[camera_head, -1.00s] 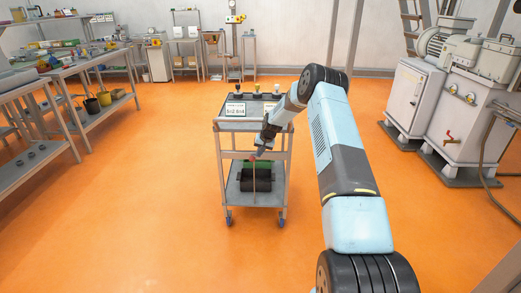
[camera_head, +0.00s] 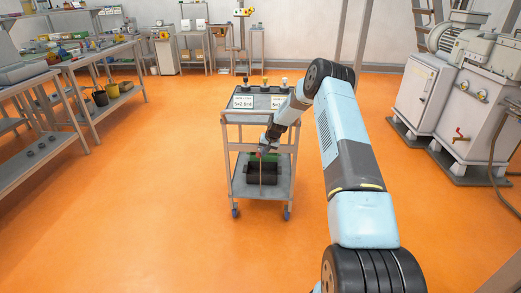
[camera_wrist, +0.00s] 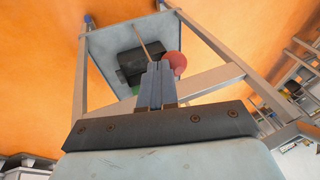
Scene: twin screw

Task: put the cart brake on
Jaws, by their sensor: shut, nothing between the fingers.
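The grey cart (camera_head: 233,165) stands ahead of me, with a top tray, a lower shelf and blue casters. A thin brake lever (camera_head: 262,175) rises at its near side, with a red knob (camera_head: 259,154) at its upper end. In the wrist view the red knob (camera_wrist: 178,64) is just right of my fingertips, and the thin rod (camera_wrist: 150,42) runs off beyond them. My gripper (camera_wrist: 154,68) is shut with its fingers together and empty. It is close beside the knob; I cannot tell whether they touch. In the head view my gripper (camera_head: 265,147) is at the cart's near side.
A dark block (camera_head: 263,172) sits on the lower shelf, with green behind it. Label cards (camera_head: 243,101) and several small knobbed items are on the cart top. Benches (camera_head: 75,65) line the left, and machines (camera_head: 425,95) stand at right. Orange floor around the cart is clear.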

